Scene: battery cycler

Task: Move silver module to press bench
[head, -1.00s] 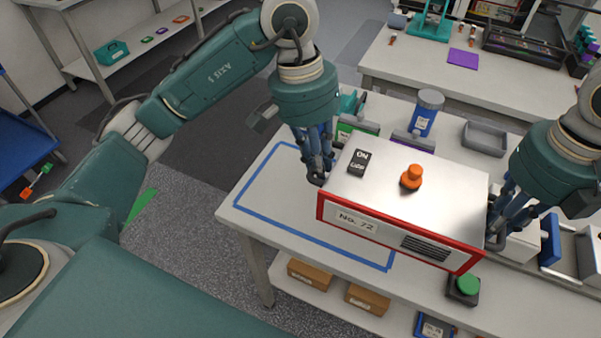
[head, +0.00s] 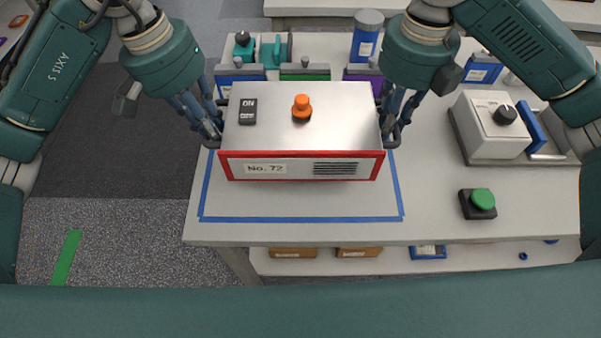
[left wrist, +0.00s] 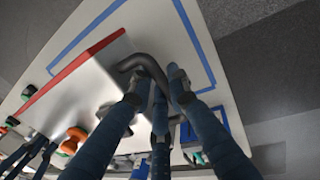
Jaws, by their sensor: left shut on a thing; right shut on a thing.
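The silver module (head: 345,105), with a red front frame and a "No. 72" label, is level and square to me over the blue tape outline (head: 300,219) on the bench (head: 430,215). I cannot tell whether it touches the bench top. My left gripper (head: 212,132) is shut on the dark handle on its left side. That handle (left wrist: 145,68) shows between the fingers in the left wrist view, beside the module's side (left wrist: 85,85). My right gripper (head: 392,132) is shut on the module's right-side handle, partly hidden by the fingers.
Several coloured holders, including a green one (head: 305,73), stand just behind the module. A white unit with a black knob (head: 493,125) and a green button (head: 482,199) are to the right. The bench front strip is clear.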

